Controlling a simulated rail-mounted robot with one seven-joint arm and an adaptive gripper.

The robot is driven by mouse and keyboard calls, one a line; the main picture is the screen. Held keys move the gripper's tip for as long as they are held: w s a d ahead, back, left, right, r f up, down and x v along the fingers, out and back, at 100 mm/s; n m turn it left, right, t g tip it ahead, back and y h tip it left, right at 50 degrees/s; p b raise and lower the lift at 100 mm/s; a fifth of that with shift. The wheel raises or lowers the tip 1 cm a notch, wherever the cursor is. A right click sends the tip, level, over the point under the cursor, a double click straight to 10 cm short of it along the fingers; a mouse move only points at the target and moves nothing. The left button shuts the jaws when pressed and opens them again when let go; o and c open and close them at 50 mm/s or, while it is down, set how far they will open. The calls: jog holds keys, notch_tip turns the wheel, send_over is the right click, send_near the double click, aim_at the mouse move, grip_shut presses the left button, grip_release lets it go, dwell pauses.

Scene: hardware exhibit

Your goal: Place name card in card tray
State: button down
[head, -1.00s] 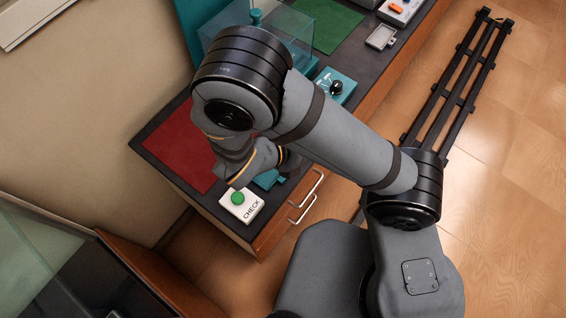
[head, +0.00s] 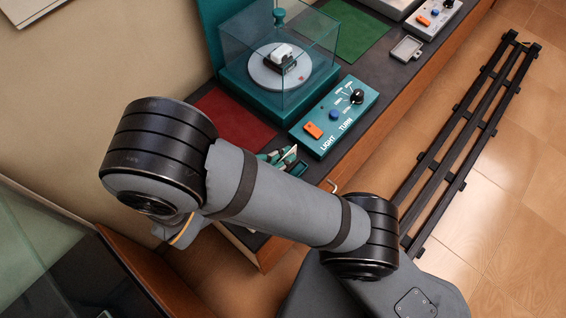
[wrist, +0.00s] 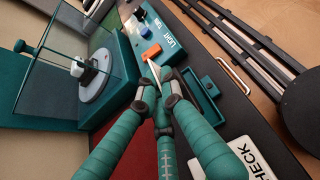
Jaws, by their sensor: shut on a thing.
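My gripper (wrist: 160,100), with teal fingers, is shut on a thin white card seen nearly edge-on, the name card (wrist: 154,76). In the head view my gripper (head: 283,156) and the card (head: 290,155) show just beyond my arm, at the front of the counter. A small teal tray (wrist: 204,91) lies right of the fingers in the wrist view; it may be the card tray. A small grey tray (head: 407,48) lies farther along the counter. The card's face and any print cannot be read.
A teal control box (head: 335,115) with an orange switch and knob stands close beyond my gripper. Behind it is a glass case (head: 280,65) over a turntable. The white CHECK block (wrist: 255,158) is at the wrist view's lower right. Red mat (head: 232,118) is bare.

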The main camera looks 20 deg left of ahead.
jog(key=shift+f, duration=1.55)
jog(key=shift+f, duration=0.2)
jog(key=c, duration=2)
grip_release()
jog(key=shift+o, duration=0.3)
jog(key=shift+r, duration=0.25)
jog(key=v, duration=1.2)
